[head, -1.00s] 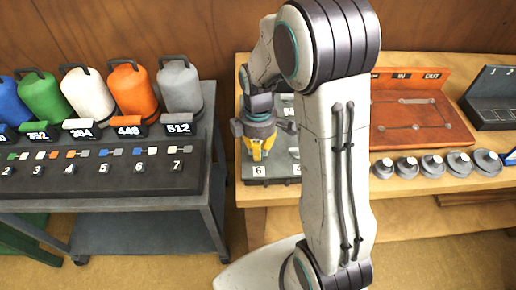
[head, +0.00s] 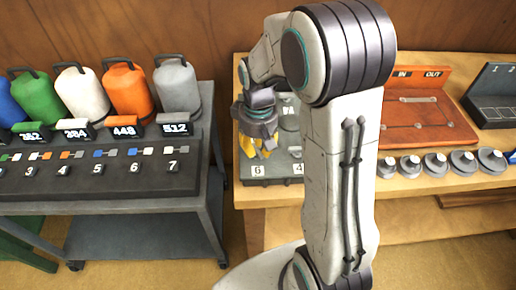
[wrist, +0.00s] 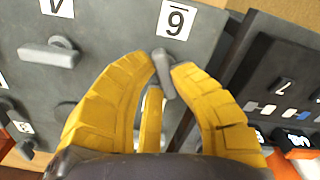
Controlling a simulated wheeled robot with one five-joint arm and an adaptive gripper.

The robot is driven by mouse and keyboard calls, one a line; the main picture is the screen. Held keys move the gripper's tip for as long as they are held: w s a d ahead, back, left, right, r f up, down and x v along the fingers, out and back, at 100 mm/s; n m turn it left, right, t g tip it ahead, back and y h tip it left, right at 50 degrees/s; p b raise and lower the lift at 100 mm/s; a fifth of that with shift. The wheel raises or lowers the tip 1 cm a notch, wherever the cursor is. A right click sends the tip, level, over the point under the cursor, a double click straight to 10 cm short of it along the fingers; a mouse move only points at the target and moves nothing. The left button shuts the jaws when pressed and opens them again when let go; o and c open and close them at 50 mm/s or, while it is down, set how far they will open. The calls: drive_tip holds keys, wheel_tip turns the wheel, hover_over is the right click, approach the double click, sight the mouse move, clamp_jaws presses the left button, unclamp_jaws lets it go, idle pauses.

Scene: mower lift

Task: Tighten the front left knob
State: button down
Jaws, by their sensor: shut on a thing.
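The grey board (head: 280,181) stands on the wooden bench, with numbered white labels and grey bar-shaped knobs. My gripper (head: 258,152) is over its front left corner, by the label 6 (head: 258,170). In the wrist view my yellow fingers (wrist: 164,68) are shut on a grey bar knob (wrist: 163,75) beside the label 6 (wrist: 177,18), which appears upside down there. The bar is slanted between the fingertips. Its lower part is partly hidden by the fingers. In the head view my gripper hides this knob.
Another grey bar knob (wrist: 50,53) sits apart at left in the wrist view. A dark cart (head: 110,203) with a numbered panel and coloured jugs stands left of the bench. An orange board (head: 425,120) and several grey round weights (head: 435,163) lie to the right.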

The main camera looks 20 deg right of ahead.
drive_tip(key=m, duration=0.5)
drive_tip(key=shift+s+f+b, duration=0.1)
drive_tip(key=shift+s+b, duration=0.05)
drive_tip(key=shift+b, duration=0.25)
drive_tip(key=shift+m, duration=0.4)
drive_tip(key=c, duration=1.1)
unclamp_jaws()
wheel_tip(320, 180, up, 12)
